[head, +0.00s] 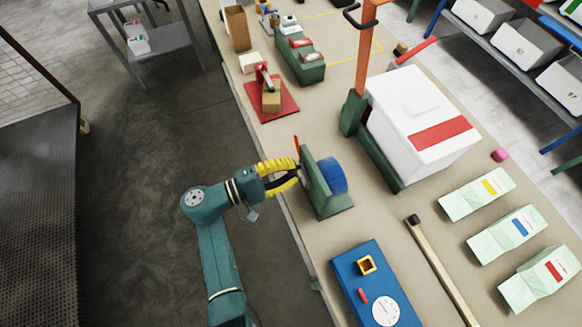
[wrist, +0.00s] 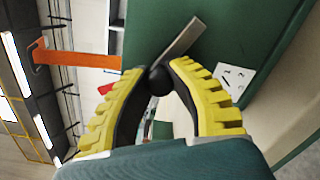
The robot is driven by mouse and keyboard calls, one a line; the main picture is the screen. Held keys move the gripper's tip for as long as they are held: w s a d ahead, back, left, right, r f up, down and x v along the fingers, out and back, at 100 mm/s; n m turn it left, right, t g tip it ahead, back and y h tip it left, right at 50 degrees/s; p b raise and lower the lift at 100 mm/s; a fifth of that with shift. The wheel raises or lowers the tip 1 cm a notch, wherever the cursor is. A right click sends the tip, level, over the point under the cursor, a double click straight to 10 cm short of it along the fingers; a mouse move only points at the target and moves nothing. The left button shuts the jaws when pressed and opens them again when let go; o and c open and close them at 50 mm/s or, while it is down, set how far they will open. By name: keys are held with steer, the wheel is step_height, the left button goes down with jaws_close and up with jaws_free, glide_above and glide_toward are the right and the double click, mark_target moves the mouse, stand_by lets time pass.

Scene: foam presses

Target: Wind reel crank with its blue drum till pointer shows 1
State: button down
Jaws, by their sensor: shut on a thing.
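The reel stands on the bench in the head view, with a green bracket (head: 318,185) and a blue drum (head: 331,177) on its right side. My gripper (head: 300,175) is at the bracket's left face. In the wrist view my gripper (wrist: 160,72) has its yellow fingers closed around the crank's black knob (wrist: 159,83). The grey crank arm (wrist: 180,42) runs from the knob up and right across the green plate. A white label (wrist: 232,78) with small digits, one looking like a 1, is right of the fingers. The pointer's reading cannot be told.
A white box with a red band (head: 425,120) and an orange lever (head: 367,45) stand right of the reel. A blue panel with a dial (head: 375,285) lies nearer, and a red base with a clamp (head: 272,100) sits farther back. Pale green packets (head: 478,194) lie at right.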

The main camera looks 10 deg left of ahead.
steer(key=shift+f, duration=0.15)
stand_by(0.4)
steer(key=c, duration=0.9)
jaws_free()
steer(key=v, duration=1.2)
